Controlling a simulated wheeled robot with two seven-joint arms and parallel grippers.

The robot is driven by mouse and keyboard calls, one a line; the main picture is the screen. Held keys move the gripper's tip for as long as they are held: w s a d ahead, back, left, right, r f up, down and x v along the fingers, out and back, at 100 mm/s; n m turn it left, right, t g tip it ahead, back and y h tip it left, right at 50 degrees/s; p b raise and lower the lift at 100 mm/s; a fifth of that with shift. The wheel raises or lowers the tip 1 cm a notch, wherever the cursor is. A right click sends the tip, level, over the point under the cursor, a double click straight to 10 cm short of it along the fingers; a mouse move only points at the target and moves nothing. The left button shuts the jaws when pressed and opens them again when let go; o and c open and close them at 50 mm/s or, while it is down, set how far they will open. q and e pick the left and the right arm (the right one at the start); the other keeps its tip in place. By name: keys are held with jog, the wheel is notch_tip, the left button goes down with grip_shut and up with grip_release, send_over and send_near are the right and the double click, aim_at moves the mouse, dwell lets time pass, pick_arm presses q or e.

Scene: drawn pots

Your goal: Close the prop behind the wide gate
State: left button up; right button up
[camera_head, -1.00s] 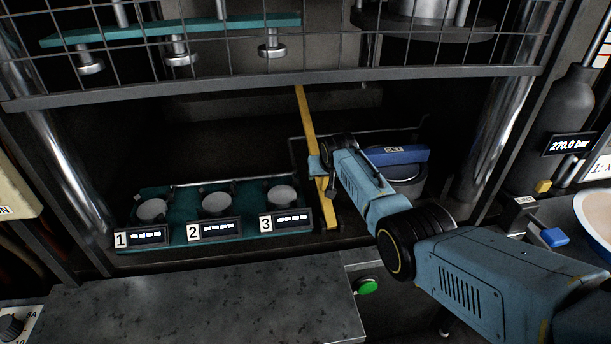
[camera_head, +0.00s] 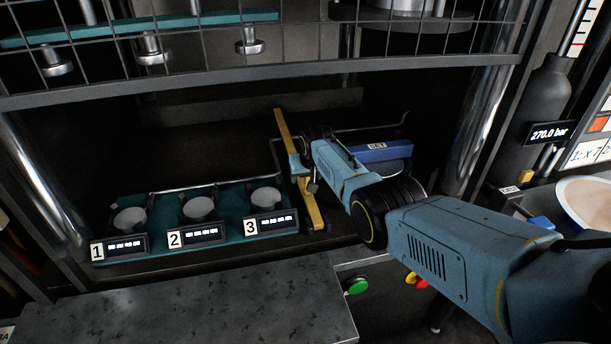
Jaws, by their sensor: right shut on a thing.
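The wide gate (camera_head: 270,76), a wire-mesh guard with a dark lower bar, stands raised across the top of the view. The prop, a yellow bar (camera_head: 282,124), leans below it inside the dark opening. Its upper end shows below the gate's lower bar, with a dark gap between them in the picture. My right gripper (camera_head: 301,170), on a blue-grey arm from the right, is shut on the yellow bar around its middle, hiding part of it. The bar's lower end (camera_head: 317,220) is near the opening's front sill. My left gripper is not in view.
A teal tray (camera_head: 231,210) with three round cups and labels 1, 2, 3 lies left of the bar. A blue-lidded container (camera_head: 382,151) is behind my right arm. A speckled grey ledge (camera_head: 190,310) and a green button (camera_head: 356,286) are in front.

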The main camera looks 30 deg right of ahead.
jog(key=shift+s+a+f, duration=0.2)
jog(key=shift+s+f, duration=0.15)
jog(key=shift+f, duration=0.25)
jog(key=o, duration=1)
jog(key=shift+o, duration=1.7)
jog(key=shift+w+d+r, duration=0.15)
jog(key=shift+r, duration=0.1)
jog(key=shift+r+p, duration=0.45)
jog(key=p+v, duration=0.3)
jog(key=v, duration=0.9)
jog(key=shift+r+p, duration=0.2)
jog(key=shift+p, duration=0.1)
